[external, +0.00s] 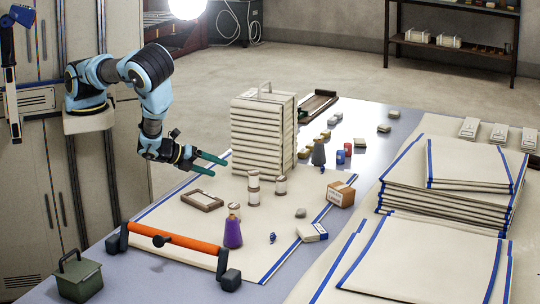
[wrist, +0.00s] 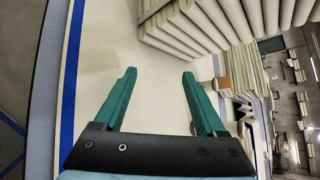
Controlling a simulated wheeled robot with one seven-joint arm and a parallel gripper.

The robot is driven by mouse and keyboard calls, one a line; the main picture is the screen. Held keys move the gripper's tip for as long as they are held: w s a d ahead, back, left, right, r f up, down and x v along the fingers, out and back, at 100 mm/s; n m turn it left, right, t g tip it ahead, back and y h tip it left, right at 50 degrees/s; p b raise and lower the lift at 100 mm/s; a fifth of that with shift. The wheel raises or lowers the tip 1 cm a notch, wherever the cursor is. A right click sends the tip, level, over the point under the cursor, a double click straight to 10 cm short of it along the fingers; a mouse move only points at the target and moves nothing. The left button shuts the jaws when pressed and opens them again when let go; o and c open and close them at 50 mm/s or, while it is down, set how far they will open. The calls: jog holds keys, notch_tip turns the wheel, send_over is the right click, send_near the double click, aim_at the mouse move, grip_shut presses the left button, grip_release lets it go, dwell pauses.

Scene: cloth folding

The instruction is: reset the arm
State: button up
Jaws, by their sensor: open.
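My gripper (external: 208,164) has two green fingers and sits at the end of my blue and black arm, just left of the tall stack of folded cloths (external: 262,135). In the wrist view my gripper (wrist: 158,95) is open with nothing between its fingers. Below it lies a cream cloth with blue edge stripes (external: 160,218) on the table, and this cloth (wrist: 100,60) also fills the left of the wrist view. The gripper appears to be above the cloth and apart from it.
A green box (external: 78,277) is at the front left. More folded cloths (external: 450,195) are piled at right.

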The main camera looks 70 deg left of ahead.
jog(key=n+g, duration=0.1)
jog(key=n, duration=0.1)
jog(key=n+g, duration=0.1)
jog(key=n, duration=0.1)
jog(key=shift+s+a+r+g+y, duration=0.2)
jog(key=shift+a+g+y, duration=0.1)
jog(key=shift+a+y, duration=0.1)
jog(key=shift+s+f+n+g, duration=0.15)
jog(key=shift+n+g, duration=0.45)
jog(key=shift+n, duration=0.6)
jog(key=shift+s+n+g, duration=0.2)
jog(key=shift+n+g, duration=0.3)
jog(key=shift+n, duration=0.4)
jog(key=shift+s+r+n+g, duration=0.1)
jog(key=shift+r+n+g, duration=0.15)
jog(key=shift+n, duration=0.25)
jog(key=shift+s+r+n+g, duration=0.1)
jog(key=shift+n+g, duration=0.15)
jog(key=shift+n, duration=0.25)
jog(key=s+a+r+n+g+h+b, duration=0.1)
jog(key=s+a+r+n+g, duration=0.1)
jog(key=r+n, duration=0.4)
jog(key=s+a+r+n+g+h+b, duration=0.1)
jog(key=s+a+r+n+g, duration=0.2)
jog(key=a+r+n, duration=0.3)
notch_tip(320, 180, up, 5)
jog(key=shift+s+f+n, duration=0.15)
jog(key=shift+s+n, duration=0.3)
jog(key=shift+n, duration=0.15)
